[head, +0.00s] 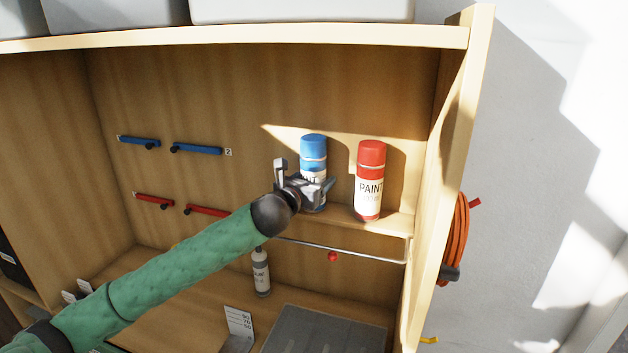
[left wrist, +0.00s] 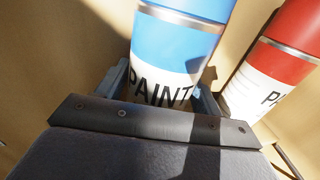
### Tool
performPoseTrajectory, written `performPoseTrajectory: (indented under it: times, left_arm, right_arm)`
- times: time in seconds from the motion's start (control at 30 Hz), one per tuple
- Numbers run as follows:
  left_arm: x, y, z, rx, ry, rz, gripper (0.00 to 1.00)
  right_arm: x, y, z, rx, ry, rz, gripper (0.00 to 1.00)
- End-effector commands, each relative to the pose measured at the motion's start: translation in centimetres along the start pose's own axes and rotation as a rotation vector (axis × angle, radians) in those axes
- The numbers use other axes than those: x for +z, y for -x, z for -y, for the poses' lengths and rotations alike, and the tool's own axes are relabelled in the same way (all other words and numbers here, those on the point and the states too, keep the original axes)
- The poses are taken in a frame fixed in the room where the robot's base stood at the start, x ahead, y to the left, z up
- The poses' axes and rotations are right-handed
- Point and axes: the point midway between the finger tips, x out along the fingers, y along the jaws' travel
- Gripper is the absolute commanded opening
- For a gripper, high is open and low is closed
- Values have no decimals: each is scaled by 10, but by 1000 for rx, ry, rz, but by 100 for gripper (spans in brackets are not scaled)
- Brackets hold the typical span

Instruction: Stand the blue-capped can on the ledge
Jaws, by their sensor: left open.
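The blue-capped paint can (head: 313,146) stands upright on the ledge (head: 394,221), on its left part. It also shows close up in the left wrist view (left wrist: 180,50). My left gripper (head: 308,184) is open, with its fingers on either side of the can's label. In the left wrist view a finger shows at each side of the can; whether they touch it I cannot tell. The can's lower part is partly hidden by the gripper. My right gripper is not in view.
A red-capped paint can (head: 370,180) stands on the ledge close to the right. A metal rail (head: 345,251) runs below the ledge. A small grey-white bottle (head: 261,273) stands lower down, and a grey case (head: 325,331) lies at the front.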

Motion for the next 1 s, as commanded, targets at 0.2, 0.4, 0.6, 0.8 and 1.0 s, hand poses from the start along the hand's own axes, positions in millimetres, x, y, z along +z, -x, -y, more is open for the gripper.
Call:
performPoseTrajectory:
  times: [0.2, 0.4, 0.6, 0.8, 1.0]
  left_arm:
    - [-1, 14, 0, -1, -2, 2, 67]
    - [-2, 51, -1, 0, -2, 2, 67]
    - [-2, 89, 0, 0, -2, 1, 67]
    - [1, 111, 0, 0, -2, 1, 67]
    - [2, 120, 0, 0, -1, 1, 67]
  right_arm:
    - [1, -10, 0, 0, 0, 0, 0]
    - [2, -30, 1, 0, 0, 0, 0]
    - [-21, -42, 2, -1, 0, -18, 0]
    - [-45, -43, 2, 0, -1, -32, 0]
    - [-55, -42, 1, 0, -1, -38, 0]
